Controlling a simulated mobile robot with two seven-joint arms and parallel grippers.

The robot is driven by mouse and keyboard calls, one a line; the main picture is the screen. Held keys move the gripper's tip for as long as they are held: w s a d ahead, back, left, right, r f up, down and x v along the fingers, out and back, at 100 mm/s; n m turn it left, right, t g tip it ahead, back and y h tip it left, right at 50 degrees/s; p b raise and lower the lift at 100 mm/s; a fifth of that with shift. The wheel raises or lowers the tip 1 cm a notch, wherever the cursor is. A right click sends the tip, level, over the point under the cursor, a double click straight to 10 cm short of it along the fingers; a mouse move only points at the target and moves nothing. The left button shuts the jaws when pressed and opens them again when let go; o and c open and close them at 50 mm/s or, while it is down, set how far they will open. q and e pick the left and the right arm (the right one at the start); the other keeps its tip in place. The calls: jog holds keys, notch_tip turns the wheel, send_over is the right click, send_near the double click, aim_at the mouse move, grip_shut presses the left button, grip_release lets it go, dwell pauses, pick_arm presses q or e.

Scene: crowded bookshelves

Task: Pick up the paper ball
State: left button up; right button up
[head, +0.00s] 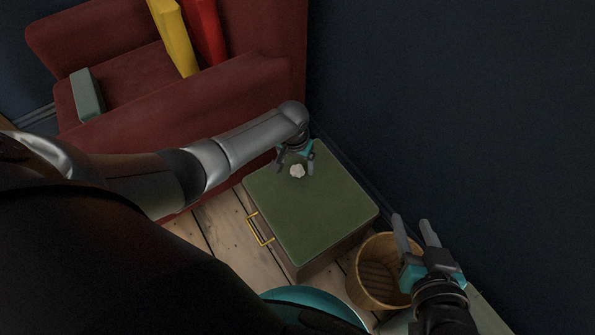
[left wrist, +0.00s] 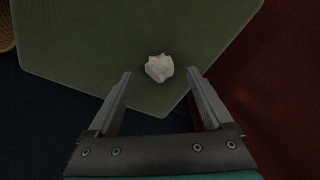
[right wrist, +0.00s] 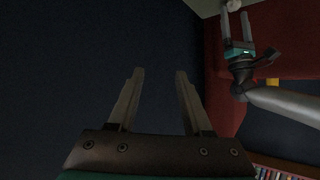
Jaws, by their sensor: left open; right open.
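The paper ball (head: 297,171) is small, white and crumpled. It lies on the green top of a low cabinet (head: 318,208), near its back corner. My left gripper (head: 296,168) is over the ball with its fingers apart. In the left wrist view the paper ball (left wrist: 159,68) shows just ahead of and between the open fingertips (left wrist: 160,74), not clasped. My right gripper (head: 415,222) is open and empty above the wooden bucket, away from the ball. In the right wrist view its open fingers (right wrist: 160,75) have nothing between them.
A wooden bucket (head: 360,293) stands beside the cabinet at the right. A red armchair (head: 150,90) with yellow (head: 174,35) and red items stands at the back left. A dark wall (head: 450,100) is close on the right. A brass handle (head: 260,229) sticks out from the cabinet front.

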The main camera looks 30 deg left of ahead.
pick_arm(q)
jog(key=shift+w+f+b, duration=0.15)
jog(key=shift+f+b, duration=0.5)
jog(key=shift+f, duration=0.2)
jog(key=shift+f+b, duration=0.35)
jog(key=shift+f, duration=0.05)
pick_arm(e)
jog(key=shift+s+a+r+m+t+y, duration=0.1)
jog(key=shift+a+r+t+y, duration=0.15)
jog(key=shift+a+r+t, duration=0.35)
jog(key=shift+s+a+r+m+t+y, duration=0.15)
jog(key=shift+a+t+y, duration=0.2)
jog(key=shift+t, duration=0.45)
jog(key=shift+a+r+m+t+y, duration=0.1)
jog(key=shift+a+r+t+y, duration=0.1)
jog(key=shift+a+r+t, duration=0.35)
jog(key=shift+f, duration=0.15)
pick_arm(q)
grip_shut()
